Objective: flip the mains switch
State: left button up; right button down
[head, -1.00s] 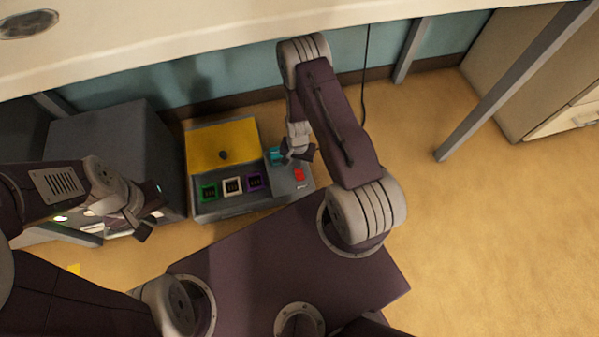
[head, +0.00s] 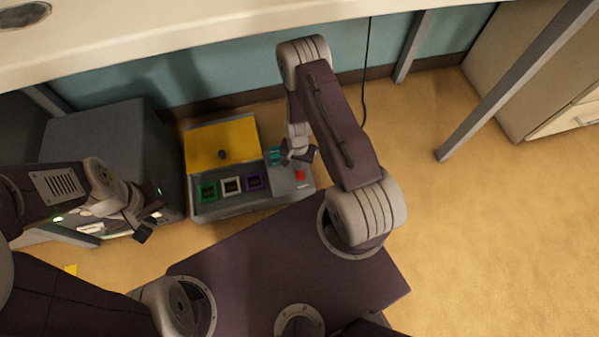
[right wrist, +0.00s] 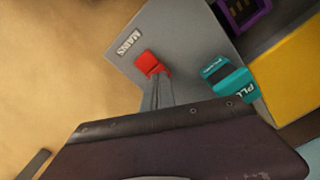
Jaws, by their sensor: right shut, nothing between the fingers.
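The mains switch (right wrist: 147,62) is a small red rocker on a grey panel beside a MAINS label (right wrist: 130,40) in the right wrist view. It also shows red in the head view (head: 299,175), at the right end of the low grey unit (head: 240,206). My right gripper (right wrist: 155,80) is shut and empty, its fingertips at the edge of the red switch; whether they touch it I cannot tell. In the head view, my right gripper (head: 300,155) is over the panel just behind the switch. My left gripper (head: 149,222) is open and empty, left of the unit.
A teal plug piece (right wrist: 231,78) sits beside the switch. The unit bears a yellow plate (head: 205,140) with a black knob (head: 222,154), and green (head: 207,191), white (head: 231,186) and purple (head: 255,181) sockets. A dark cabinet (head: 105,140) stands left. A white tabletop overhangs behind; floor right is clear.

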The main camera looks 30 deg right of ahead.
jog(key=shift+f, duration=0.2)
jog(key=shift+r, duration=0.1)
notch_tip(320, 180, up, 7)
jog(key=p, duration=0.7)
